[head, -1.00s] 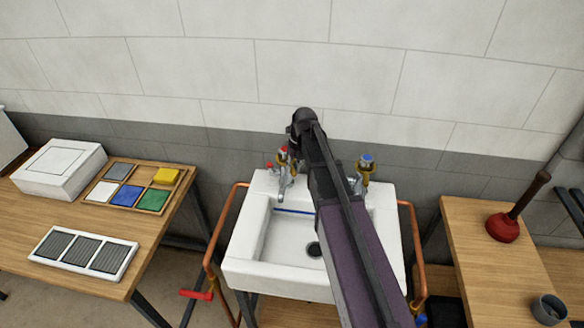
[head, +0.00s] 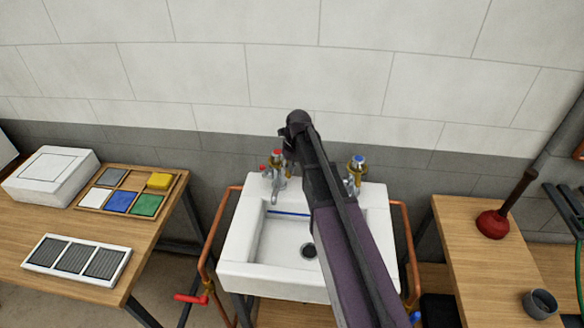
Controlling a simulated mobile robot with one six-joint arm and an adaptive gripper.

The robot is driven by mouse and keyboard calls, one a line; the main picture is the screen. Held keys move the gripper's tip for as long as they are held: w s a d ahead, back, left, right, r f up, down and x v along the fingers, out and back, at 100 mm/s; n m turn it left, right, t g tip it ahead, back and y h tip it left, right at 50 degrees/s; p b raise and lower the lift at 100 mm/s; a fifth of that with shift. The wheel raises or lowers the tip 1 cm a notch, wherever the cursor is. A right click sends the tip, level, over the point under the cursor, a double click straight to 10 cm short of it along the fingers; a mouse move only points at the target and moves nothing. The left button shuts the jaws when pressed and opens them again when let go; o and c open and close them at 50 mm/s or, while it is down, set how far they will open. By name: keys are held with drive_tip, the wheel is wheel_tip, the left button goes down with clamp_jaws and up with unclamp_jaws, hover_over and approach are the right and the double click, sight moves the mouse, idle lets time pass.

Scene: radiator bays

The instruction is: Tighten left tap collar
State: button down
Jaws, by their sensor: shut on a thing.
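The white sink (head: 268,252) stands against the wall with two taps at its back edge. The left tap (head: 279,183) has a red top, a brass collar (head: 274,161) below it and a chrome spout. The right tap (head: 357,164) has a blue top and brass body. My dark arm reaches over the sink from the front right. My gripper (head: 283,158) is at the left tap, shut on its brass collar. The fingertips are small and mostly hidden by the arm, so the exact grip is hard to see.
A wooden table (head: 100,278) at left holds a white box (head: 48,178), a tray of coloured pads (head: 165,202) and a grille (head: 77,260). Copper pipes (head: 224,213) flank the sink. A red-handled valve (head: 190,298) is low left. A plunger (head: 492,224) and grey cup (head: 540,304) stand at right.

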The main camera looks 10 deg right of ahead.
drive_tip(key=shift+s+d+r+n, duration=0.2)
drive_tip(key=shift+s+r+n, duration=0.15)
drive_tip(key=shift+r+n, duration=0.05)
drive_tip(key=w+d+r+n+y+p, duration=0.1)
drive_tip(key=d+r+n+p, duration=0.7)
drive_tip(key=n, duration=0.8)
drive_tip(key=shift+w+r+p, duration=0.8)
drive_tip(key=shift+w+p, duration=0.05)
drive_tip(key=shift+d+f, duration=0.1)
